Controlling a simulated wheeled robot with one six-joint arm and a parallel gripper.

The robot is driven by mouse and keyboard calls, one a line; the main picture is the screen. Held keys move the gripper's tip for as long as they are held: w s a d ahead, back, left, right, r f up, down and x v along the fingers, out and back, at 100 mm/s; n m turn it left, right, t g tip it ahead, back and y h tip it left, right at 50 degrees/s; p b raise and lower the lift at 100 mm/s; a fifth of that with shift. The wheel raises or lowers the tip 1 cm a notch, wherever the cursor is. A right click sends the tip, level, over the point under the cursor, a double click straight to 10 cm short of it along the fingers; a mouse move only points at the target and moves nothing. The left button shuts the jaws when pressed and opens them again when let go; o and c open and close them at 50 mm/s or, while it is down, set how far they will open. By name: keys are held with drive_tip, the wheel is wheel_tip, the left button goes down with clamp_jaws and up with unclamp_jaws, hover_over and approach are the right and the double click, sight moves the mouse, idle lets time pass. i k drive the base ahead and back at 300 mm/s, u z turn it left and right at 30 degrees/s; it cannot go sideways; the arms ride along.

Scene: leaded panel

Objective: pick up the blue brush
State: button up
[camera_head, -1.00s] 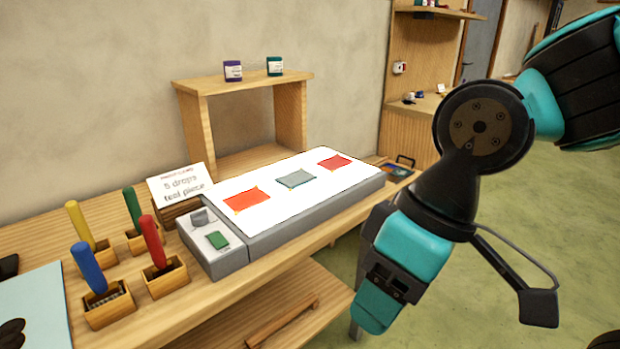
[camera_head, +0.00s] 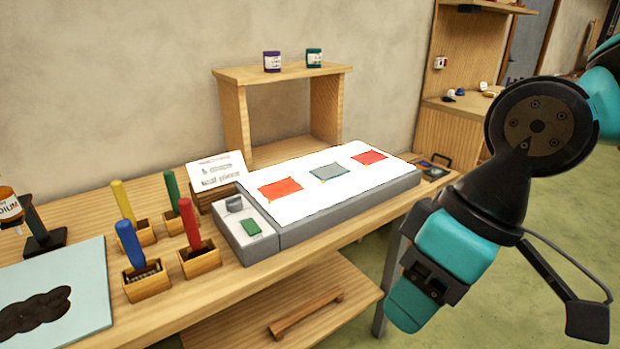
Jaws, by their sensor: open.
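The blue brush (camera_head: 130,244) stands in a small wooden holder (camera_head: 147,284) near the front of the bench, its handle leaning a little to the left. Its bristles sit low inside the holder. Beside it stand a red brush (camera_head: 189,222) to the right, a yellow brush (camera_head: 123,202) behind, and a green brush (camera_head: 172,194) behind right, each in its own holder. My gripper (camera_head: 407,306) hangs at the right, off the front edge of the bench and well away from the blue brush. It is empty; its fingers show only from the side.
A light box (camera_head: 345,217) with coloured panes lies right of the brushes. A sign (camera_head: 215,172) stands behind them. A lower shelf (camera_head: 235,318) is below.

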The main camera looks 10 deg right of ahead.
sight(141, 269)
drive_tip(key=z, duration=1)
drive_tip(key=k, duration=0.75)
drive_tip(key=u, duration=1.2)
drive_tip(key=i, duration=0.75)
drive_tip(key=u, duration=0.1)
